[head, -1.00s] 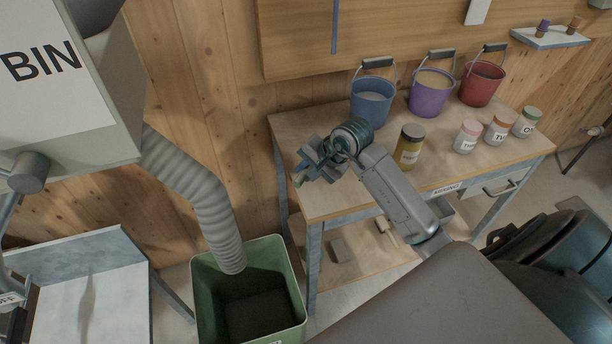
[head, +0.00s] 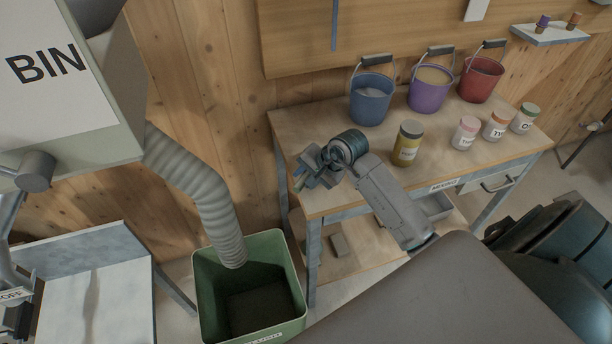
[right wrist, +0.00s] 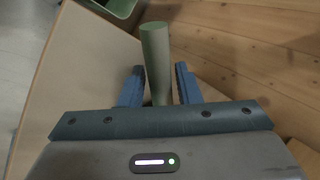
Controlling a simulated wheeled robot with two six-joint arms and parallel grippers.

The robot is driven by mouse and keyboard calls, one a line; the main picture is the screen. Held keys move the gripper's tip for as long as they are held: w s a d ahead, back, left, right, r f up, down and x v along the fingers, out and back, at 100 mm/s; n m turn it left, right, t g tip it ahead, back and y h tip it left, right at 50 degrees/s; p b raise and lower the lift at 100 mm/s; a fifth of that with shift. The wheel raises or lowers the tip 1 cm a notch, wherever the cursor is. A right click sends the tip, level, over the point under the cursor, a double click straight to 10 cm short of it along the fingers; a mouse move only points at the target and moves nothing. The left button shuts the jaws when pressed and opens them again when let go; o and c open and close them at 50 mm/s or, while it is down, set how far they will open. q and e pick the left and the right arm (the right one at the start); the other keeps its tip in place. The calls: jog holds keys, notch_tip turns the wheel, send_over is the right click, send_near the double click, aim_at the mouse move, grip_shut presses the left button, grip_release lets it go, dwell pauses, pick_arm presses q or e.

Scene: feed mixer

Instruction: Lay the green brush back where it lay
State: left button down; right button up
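The green brush shows in the right wrist view as a smooth, round green handle (right wrist: 156,60) between the two blue fingers of my right gripper (right wrist: 160,75). Its rounded end points up the picture, and its lower part is hidden behind the gripper body. My right gripper (head: 308,168) appears shut on the brush over the left end of the workbench (head: 330,203). In the head view the brush is mostly hidden by the gripper. Whether it touches the bench top cannot be told. My left gripper is not in view.
A blue bucket (head: 371,105), purple bucket (head: 430,95) and red bucket (head: 481,85) stand at the bench back. A yellow jar (head: 407,148) and several lidded jars stand to the right. A green bin (head: 281,327) stands on the floor below left, under a grey hose (head: 205,190).

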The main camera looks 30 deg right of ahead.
jog(key=shift+r, duration=0.15)
jog(key=b+v, duration=0.2)
jog(key=v, duration=1)
jog(key=shift+b, duration=0.35)
